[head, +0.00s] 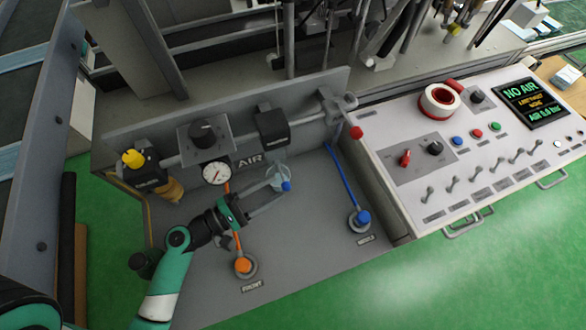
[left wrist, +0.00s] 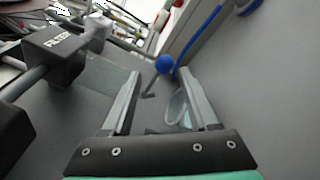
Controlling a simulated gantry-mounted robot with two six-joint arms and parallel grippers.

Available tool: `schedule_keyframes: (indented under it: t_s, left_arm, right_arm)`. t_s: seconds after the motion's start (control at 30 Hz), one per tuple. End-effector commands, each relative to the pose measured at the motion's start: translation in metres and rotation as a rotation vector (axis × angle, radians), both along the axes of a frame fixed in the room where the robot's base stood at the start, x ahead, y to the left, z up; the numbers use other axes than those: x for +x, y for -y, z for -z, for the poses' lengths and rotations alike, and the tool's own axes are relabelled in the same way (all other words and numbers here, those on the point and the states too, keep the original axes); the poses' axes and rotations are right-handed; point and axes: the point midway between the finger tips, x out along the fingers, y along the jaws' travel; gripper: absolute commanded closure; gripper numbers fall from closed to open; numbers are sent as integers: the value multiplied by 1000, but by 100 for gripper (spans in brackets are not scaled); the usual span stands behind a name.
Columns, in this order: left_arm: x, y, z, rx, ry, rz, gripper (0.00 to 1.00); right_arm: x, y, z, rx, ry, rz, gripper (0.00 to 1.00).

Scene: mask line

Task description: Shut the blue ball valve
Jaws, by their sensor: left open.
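In the left wrist view the blue knob (left wrist: 164,64) shows with a short thin grey stem. My left gripper (head: 280,190) is open, its two fingers pointing toward the knob. In the left wrist view my left gripper (left wrist: 160,80) has the knob framed beyond and between its fingertips, with nothing clamped. Whether a finger touches the knob cannot be told. My right gripper is not in view.
The black filter block (head: 273,127) hangs on the pipe, beside a gauge (head: 214,173) and a yellow knob (head: 133,158). A red ball handle (head: 356,132) sits to the right. A blue hose (head: 341,178) runs to the floor plate. The display (head: 532,103) reads NO AIR.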

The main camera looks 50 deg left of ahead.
Motion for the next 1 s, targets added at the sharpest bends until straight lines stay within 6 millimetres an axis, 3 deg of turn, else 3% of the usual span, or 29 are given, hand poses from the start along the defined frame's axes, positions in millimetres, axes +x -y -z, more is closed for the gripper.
schedule_keyframes:
  t_s: [0.43,0.77,1.0]
  left_arm:
    - [64,15,0,6,2,6,40]
    - [73,16,-1,6,1,3,40]
    - [73,16,-1,6,1,3,79]
  right_arm:
    - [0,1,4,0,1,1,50]
    - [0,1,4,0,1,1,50]
    - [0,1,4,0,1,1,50]
